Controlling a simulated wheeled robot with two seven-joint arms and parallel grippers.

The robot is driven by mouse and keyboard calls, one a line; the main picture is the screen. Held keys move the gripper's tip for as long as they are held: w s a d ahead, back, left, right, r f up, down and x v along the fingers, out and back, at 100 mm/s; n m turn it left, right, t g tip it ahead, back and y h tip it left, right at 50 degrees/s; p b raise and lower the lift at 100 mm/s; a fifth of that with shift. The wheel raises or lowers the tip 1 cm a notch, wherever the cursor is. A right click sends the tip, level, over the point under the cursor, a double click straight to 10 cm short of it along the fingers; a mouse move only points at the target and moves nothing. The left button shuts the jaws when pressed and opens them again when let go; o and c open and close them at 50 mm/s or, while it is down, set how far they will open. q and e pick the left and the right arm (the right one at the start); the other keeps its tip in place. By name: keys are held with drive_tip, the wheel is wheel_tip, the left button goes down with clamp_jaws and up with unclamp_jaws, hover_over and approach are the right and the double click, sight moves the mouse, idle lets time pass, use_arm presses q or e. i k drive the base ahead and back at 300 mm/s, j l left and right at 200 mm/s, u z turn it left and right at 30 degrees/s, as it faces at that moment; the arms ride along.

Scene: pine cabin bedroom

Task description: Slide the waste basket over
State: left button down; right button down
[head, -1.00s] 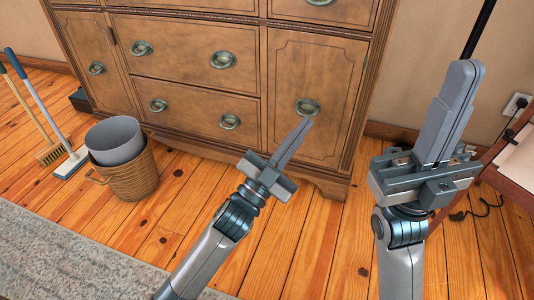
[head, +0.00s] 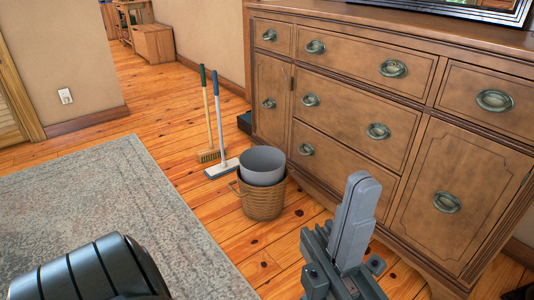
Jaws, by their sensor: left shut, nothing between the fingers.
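The waste basket is a grey round bin (head: 262,166) standing upright inside a brown wicker basket (head: 262,202) with a side handle. It stands on the wood floor mid-picture, just in front of the dresser's left part. My left gripper (head: 363,183) is in the lower middle, to the right of the basket and nearer to me, with its fingers pointing up in the picture. It is shut and empty, and shows apart from the basket. My right gripper is out of view.
A wooden dresser (head: 340,116) fills the right side. A broom (head: 208,154) and a white-headed mop (head: 222,167) stand behind and left of the basket. A grey rug (head: 110,205) lies to the left, with a strip of bare floor (head: 215,202) between it and the basket.

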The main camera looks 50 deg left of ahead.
sight(259, 205)
drive_tip(key=i+j+z, duration=0.15)
drive_tip(key=j, duration=1.95)
drive_tip(key=i+j+z, duration=0.15)
drive_tip(key=j, duration=2)
drive_tip(key=k, duration=0.05)
